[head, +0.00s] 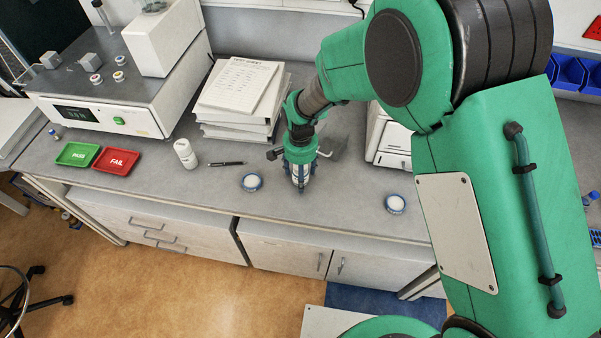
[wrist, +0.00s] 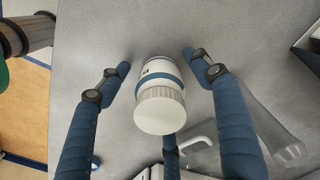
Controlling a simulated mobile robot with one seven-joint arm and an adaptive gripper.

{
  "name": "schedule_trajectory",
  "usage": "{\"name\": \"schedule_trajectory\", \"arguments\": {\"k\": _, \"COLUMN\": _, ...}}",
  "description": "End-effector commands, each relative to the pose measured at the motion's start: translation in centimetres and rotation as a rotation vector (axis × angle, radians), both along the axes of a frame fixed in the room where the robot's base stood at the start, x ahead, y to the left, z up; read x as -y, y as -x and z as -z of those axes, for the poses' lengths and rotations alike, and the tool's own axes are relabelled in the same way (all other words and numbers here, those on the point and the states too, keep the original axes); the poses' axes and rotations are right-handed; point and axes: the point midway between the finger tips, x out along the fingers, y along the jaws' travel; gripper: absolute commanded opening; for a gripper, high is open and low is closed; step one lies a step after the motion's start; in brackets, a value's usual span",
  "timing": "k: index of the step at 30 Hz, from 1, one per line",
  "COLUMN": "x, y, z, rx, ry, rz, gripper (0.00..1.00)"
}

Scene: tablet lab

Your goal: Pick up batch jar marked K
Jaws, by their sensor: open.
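A white batch jar (wrist: 160,98) with a ribbed white cap and a blue band stands in the middle of the wrist view. A small dark mark shows on its side, but I cannot read the letter. My gripper (wrist: 158,60) is open, with blue fingers on both sides of the jar and a gap on each side. In the head view my gripper (head: 301,187) points down at the bench and mostly hides this jar. Two other round jars with white tops and blue rims stand on the bench, one left (head: 251,182) and one right (head: 395,203).
A clear glass vessel (wrist: 262,128) lies close to the right finger. Stacked papers (head: 236,88), a pen (head: 226,163), a white bottle (head: 185,153), a green PASS tray (head: 77,154) and a red FAIL tray (head: 116,161) are to the left. The front bench edge is near.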

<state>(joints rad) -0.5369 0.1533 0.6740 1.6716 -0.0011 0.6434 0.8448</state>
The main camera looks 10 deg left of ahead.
Motion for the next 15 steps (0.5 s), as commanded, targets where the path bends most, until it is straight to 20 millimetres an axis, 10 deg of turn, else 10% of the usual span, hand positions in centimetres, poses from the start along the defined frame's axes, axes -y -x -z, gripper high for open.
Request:
{"name": "schedule_trajectory", "arguments": {"k": 7, "x": 0.01, "y": 0.01, "z": -0.01, "rx": 0.000, "ry": 0.000, "rz": 0.000, "gripper": 0.64}}
{"name": "schedule_trajectory", "arguments": {"k": 15, "x": 0.01, "y": 0.01, "z": -0.01, "rx": 0.000, "ry": 0.000, "rz": 0.000, "gripper": 0.13}}
